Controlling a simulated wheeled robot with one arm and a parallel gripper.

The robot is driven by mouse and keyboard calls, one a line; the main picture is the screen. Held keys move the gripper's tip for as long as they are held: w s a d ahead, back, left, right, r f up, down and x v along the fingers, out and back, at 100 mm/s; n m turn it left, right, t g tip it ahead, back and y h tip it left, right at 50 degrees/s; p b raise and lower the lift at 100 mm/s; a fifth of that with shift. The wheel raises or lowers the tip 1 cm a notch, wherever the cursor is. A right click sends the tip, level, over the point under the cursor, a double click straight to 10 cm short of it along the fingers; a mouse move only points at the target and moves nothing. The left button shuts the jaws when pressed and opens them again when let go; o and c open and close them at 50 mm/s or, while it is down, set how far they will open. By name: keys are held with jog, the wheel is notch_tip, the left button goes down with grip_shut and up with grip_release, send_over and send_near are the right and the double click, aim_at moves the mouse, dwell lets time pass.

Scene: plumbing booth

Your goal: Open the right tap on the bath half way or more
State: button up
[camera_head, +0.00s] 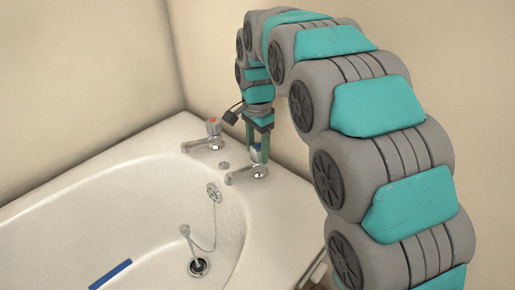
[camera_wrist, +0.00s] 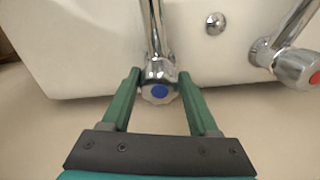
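The bath's right tap (camera_head: 246,174) has a chrome spout and a round handle with a blue cap. In the wrist view its blue-capped handle (camera_wrist: 159,92) sits between my two green fingers. My gripper (camera_head: 259,155) reaches down over this tap from above. In the wrist view my gripper (camera_wrist: 161,82) is open, one finger on each side of the handle, with only narrow gaps; contact is not clear. The left tap (camera_head: 206,140) has a red cap and stands apart from my gripper; it also shows at the right of the wrist view (camera_wrist: 291,55).
The white bath (camera_head: 120,205) stands against the beige walls. A plug on a chain (camera_head: 186,232) stands near the drain (camera_head: 198,266). A blue strip (camera_head: 111,274) lies in the bath. A small round chrome fitting (camera_wrist: 216,24) is between the taps.

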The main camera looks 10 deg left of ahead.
jog(key=c, duration=0.9)
jog(key=shift+o, duration=0.2)
jog(key=shift+n, duration=0.4)
jog(key=n+b, duration=0.1)
jog(key=n, duration=0.4)
jog(key=shift+d, duration=0.1)
jog(key=n, duration=0.5)
jog(key=shift+d+n+b, duration=0.1)
jog(key=shift+n+b, duration=0.25)
jog(key=shift+n, duration=0.05)
jog(key=n, duration=0.5)
jog(key=shift+n, duration=0.3)
jog(key=n, duration=0.5)
jog(key=shift+w+d, duration=0.1)
jog(key=shift+n, duration=0.3)
